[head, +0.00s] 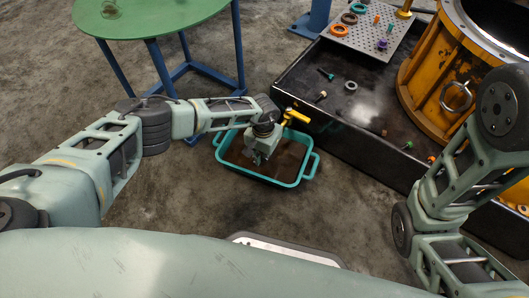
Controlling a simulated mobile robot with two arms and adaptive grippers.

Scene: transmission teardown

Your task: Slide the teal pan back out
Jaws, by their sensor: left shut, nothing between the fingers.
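The teal pan (291,182) is a shallow rectangular tray with a handle at each short end and a dark brown inside. It lies on the concrete floor in the middle of the head view, in front of the black bench. My left gripper (258,158) is over the left part of the pan, pointing down, shut and empty. It hides part of the pan's inside and far rim. I cannot tell whether its fingertips touch the pan. My right arm comes in at the right edge, and its gripper is out of view.
A black bench (345,110) with loose small parts stands behind and right of the pan. A perforated plate (372,32) and an orange housing (432,82) are on it. A yellow handle (297,115) shows near the left wrist. A green table (150,18) stands back left. Floor in front is mostly clear.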

